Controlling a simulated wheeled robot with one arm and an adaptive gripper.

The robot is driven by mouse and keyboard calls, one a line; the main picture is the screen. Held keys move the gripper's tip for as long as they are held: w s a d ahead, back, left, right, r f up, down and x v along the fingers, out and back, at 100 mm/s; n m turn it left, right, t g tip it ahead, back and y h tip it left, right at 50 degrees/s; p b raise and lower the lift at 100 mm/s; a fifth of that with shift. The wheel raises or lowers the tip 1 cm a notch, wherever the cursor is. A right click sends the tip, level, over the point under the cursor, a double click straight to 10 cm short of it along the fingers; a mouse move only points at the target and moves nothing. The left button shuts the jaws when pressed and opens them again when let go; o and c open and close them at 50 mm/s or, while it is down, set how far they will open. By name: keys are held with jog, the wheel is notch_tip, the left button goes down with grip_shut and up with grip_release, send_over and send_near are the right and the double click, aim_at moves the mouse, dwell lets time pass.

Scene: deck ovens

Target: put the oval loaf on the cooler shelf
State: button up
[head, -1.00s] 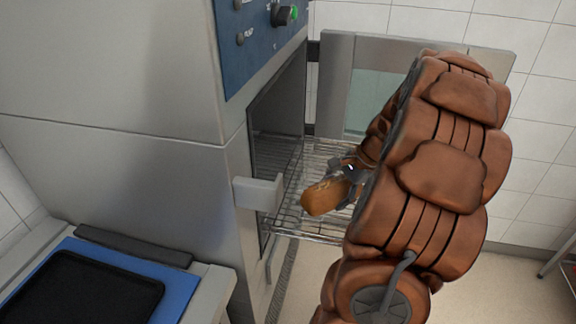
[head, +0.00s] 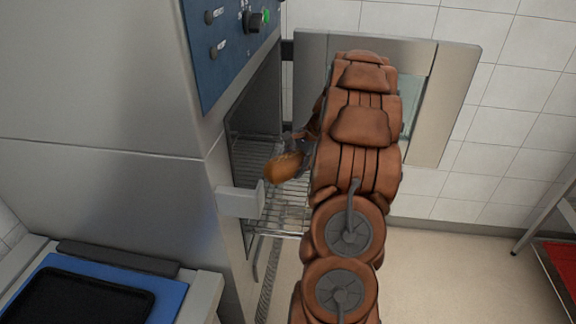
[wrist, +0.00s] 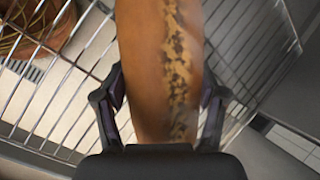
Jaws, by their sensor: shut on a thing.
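The oval loaf (head: 283,168) is brown with a lighter scored strip along its top. My gripper (head: 299,147) is shut on it and holds it at the opening of the oven-like cabinet. In the wrist view the loaf (wrist: 160,60) sits between the two fingers (wrist: 162,108), with the wire shelf behind and below it. The wire shelf (head: 285,212) sticks out of the cabinet opening, and no other thing shows on it. My arm hides part of the shelf's right side. I cannot tell whether the loaf touches the shelf.
The cabinet door (head: 445,100) stands open behind my arm. A grey latch block (head: 240,202) juts out at the opening's left edge. A black tray (head: 75,298) on a blue surface lies at lower left.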

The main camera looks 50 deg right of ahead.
aim_at(300, 151)
jog(key=shift+w+d+f+p, duration=0.1)
jog(key=shift+w+d+p, duration=0.15)
jog(key=shift+w, duration=0.5)
jog(key=shift+w+d+f+p, duration=0.1)
jog(key=shift+w+d, duration=0.25)
jog(key=shift+w, duration=0.35)
jog(key=shift+f+p, duration=0.6)
jog(key=shift+f, duration=1.15)
jog(key=shift+f, duration=0.15)
jog(key=o, duration=1.3)
jog(key=shift+s, duration=0.1)
jog(key=b+v, duration=0.3)
jog(key=v, duration=0.9)
